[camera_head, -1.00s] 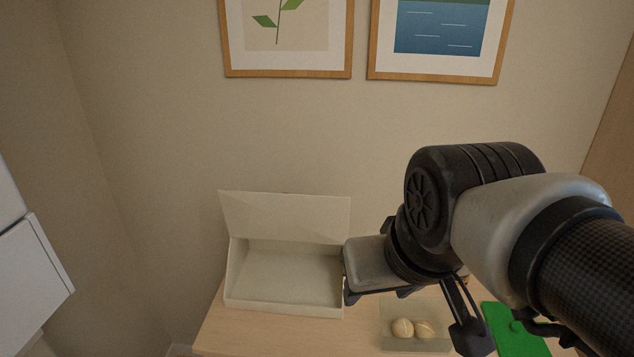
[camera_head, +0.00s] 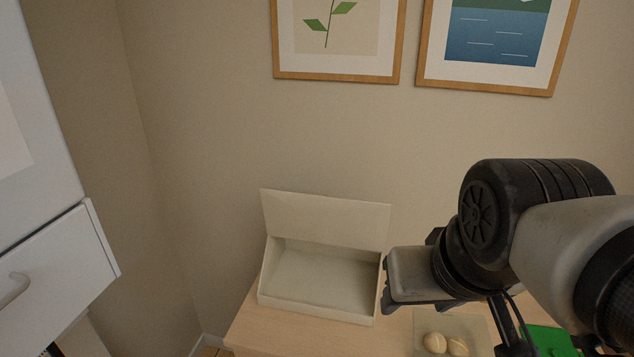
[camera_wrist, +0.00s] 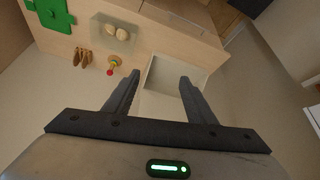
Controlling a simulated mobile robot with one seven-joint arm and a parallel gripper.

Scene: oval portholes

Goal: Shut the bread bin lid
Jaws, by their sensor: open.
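The bread bin (camera_head: 318,283) is a cream box on the wooden table against the wall. Its lid (camera_head: 326,219) stands raised at the back, leaning towards the wall, and the inside looks empty. In the head view my gripper (camera_head: 388,296) is just right of the bin's right side, its fingers partly hidden by its own body. In the wrist view my gripper (camera_wrist: 158,88) is open with nothing between the fingers. The bin (camera_wrist: 176,76) shows beyond and between the fingertips. I cannot tell whether a finger touches the bin.
A clear tray (camera_head: 478,326) with two round pale items stands right of the bin, with a green board (camera_head: 552,341) farther right. A small colourful object (camera_wrist: 114,61) and brown items (camera_wrist: 83,57) show in the wrist view. A white drawer unit (camera_head: 60,262) is at left.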

